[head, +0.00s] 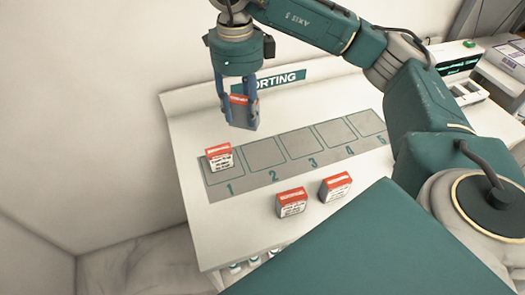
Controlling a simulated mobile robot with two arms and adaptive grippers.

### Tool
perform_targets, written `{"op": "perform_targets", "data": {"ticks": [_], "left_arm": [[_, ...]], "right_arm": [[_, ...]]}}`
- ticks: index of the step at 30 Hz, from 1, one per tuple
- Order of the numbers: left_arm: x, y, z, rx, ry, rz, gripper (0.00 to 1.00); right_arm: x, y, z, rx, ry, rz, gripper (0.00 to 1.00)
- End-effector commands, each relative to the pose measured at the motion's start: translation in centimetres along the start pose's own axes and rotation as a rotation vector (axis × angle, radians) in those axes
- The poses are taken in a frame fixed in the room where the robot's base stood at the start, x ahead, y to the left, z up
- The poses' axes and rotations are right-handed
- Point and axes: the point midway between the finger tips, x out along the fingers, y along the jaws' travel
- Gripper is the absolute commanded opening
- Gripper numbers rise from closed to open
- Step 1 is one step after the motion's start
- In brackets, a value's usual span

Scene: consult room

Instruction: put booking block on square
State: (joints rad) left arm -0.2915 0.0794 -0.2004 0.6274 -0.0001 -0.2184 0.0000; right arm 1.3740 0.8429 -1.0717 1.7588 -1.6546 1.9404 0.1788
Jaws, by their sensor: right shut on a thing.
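My right gripper (239,108) is shut on a red-topped grey block (242,114) and holds it above the table, behind squares 1 and 2. The lettering on this block cannot be read. The grey strip of numbered squares (290,154) lies on the white table. A red and white block (219,157) stands on square 1. Two more red and white blocks (291,202) (336,186) stand on the table in front of the strip. Which of them is the booking block cannot be told. Squares 2 to 5 look empty. My left gripper is not in view.
A green sorting sign (283,78) is at the table's back edge. White devices (463,85) stand at the far right. Small bottles (253,261) show below the table's front edge. A wall is at the left.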

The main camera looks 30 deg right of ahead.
Motion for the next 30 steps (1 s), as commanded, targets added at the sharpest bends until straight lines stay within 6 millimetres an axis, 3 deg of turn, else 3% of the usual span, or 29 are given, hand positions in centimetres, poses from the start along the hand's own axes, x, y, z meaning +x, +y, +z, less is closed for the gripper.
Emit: {"op": "perform_targets", "data": {"ticks": [9,21,25,30], "left_arm": [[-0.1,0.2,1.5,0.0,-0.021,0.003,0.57],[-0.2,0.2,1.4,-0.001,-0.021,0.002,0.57],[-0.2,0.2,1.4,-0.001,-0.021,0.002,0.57],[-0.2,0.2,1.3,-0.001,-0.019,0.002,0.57]], "right_arm": [[-1.2,-2.8,-0.7,0.908,0.001,0.001,0.1],[-2.5,-5.8,-2.0,2.017,0.012,0.006,0.1],[-2.7,-6.5,-2.3,2.274,0.016,0.006,0.1],[-2.8,-6.9,-2.6,2.456,0.02,0.005,0.1]]}}
